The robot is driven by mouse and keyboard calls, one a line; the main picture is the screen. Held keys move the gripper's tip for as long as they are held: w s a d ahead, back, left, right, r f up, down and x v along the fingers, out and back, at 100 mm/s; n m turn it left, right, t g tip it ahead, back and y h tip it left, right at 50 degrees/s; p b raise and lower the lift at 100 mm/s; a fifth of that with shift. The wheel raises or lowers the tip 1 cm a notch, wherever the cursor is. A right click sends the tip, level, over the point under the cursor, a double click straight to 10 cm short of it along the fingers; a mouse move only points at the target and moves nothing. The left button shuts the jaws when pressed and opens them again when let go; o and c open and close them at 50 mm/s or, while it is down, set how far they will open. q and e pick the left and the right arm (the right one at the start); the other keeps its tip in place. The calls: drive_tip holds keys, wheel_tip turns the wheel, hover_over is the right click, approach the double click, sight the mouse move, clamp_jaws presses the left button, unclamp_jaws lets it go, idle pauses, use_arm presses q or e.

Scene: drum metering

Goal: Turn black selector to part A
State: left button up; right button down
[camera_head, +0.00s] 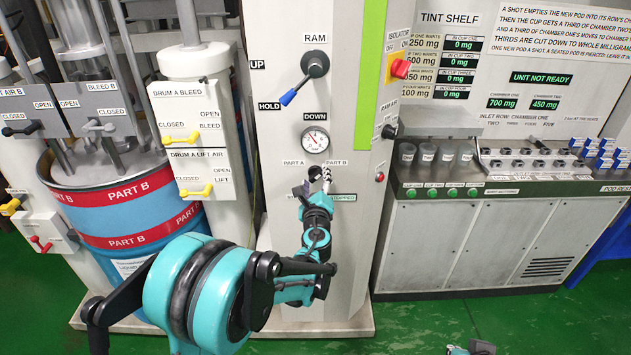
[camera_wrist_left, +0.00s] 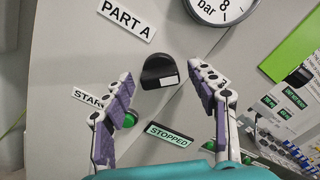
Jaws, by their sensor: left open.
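The black selector (camera_wrist_left: 158,70) is a rounded knob with a white mark on its lower right side in the left wrist view. The PART A label (camera_wrist_left: 126,18) is above and to its left. In the head view the PART A label (camera_head: 293,163) and PART B label (camera_head: 337,163) sit under the gauge, and my gripper largely hides the knob. My left gripper (camera_head: 314,181) is open at the panel. In the left wrist view its fingers (camera_wrist_left: 160,74) stand either side of the knob, with visible gaps. At the bottom edge a small part, perhaps my right gripper (camera_head: 471,348), shows.
A green START button (camera_wrist_left: 128,119) and a STOPPED label (camera_wrist_left: 170,135) are close below the knob. The pressure gauge (camera_head: 315,139) is above it, and the RAM lever (camera_head: 302,80) higher up. The blue Part B drum (camera_head: 128,215) is left; the tint shelf (camera_head: 480,240) is right.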

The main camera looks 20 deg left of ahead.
use_arm(q)
drive_tip(key=shift+c, duration=0.3)
drive_tip(key=c, duration=1.1)
drive_tip(key=shift+n, duration=0.3)
drive_tip(key=n, duration=1.3)
drive_tip(key=shift+n, duration=2.1)
